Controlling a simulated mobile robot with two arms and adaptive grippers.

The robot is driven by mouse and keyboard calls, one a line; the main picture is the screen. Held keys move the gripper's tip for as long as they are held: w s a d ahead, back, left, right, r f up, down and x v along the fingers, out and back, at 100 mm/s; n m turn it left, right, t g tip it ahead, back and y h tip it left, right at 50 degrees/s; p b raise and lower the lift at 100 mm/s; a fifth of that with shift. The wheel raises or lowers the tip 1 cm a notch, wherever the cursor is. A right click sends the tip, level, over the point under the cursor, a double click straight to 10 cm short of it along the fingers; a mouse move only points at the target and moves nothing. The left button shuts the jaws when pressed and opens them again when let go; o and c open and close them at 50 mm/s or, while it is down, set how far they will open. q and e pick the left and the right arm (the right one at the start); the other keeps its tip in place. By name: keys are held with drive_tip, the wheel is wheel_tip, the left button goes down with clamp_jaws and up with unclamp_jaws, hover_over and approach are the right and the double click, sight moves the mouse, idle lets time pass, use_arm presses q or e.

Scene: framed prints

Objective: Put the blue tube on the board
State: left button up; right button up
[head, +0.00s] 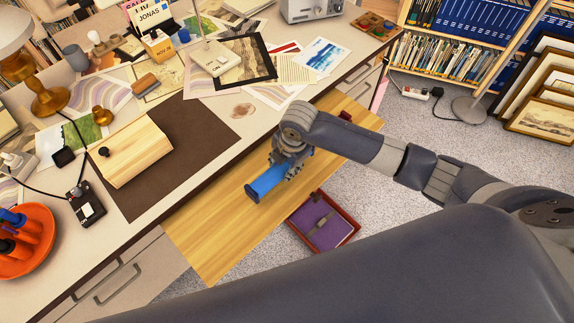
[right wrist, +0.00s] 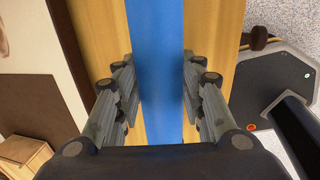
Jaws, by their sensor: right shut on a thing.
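The blue tube (head: 266,183) is in my right gripper (head: 289,166), which is shut around it. In the right wrist view the blue tube (right wrist: 155,50) runs between the two fingers (right wrist: 160,88). The pale wooden board (head: 215,235) sticks out from the desk front. The tube is over the board, and the board (right wrist: 213,40) shows on both sides of it in the right wrist view. I cannot tell whether the tube touches the board. My left gripper is not in view.
A wooden box (head: 133,153) stands on a brown mat (head: 205,125) on the desk. An orange dish (head: 35,262) with several tubes is at the left. A red tray (head: 347,240) with a purple thing is below the board. The board's near end is clear.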

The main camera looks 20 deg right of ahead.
sight(287, 168)
drive_tip(key=f, duration=0.2)
drive_tip(key=w+d+f, duration=0.1)
drive_tip(key=shift+p, duration=0.3)
drive_tip(key=shift+f, duration=0.3)
drive_tip(key=shift+f, duration=0.15)
drive_tip(key=o, duration=1.1)
drive_tip(key=shift+o, duration=0.2)
drive_tip(key=r, duration=0.4)
drive_tip(key=s+r, duration=0.1)
drive_tip(key=r, duration=0.3)
drive_tip(key=s+d+r, duration=0.1)
drive_tip(key=r, duration=0.3)
drive_tip(key=shift+s, duration=0.1)
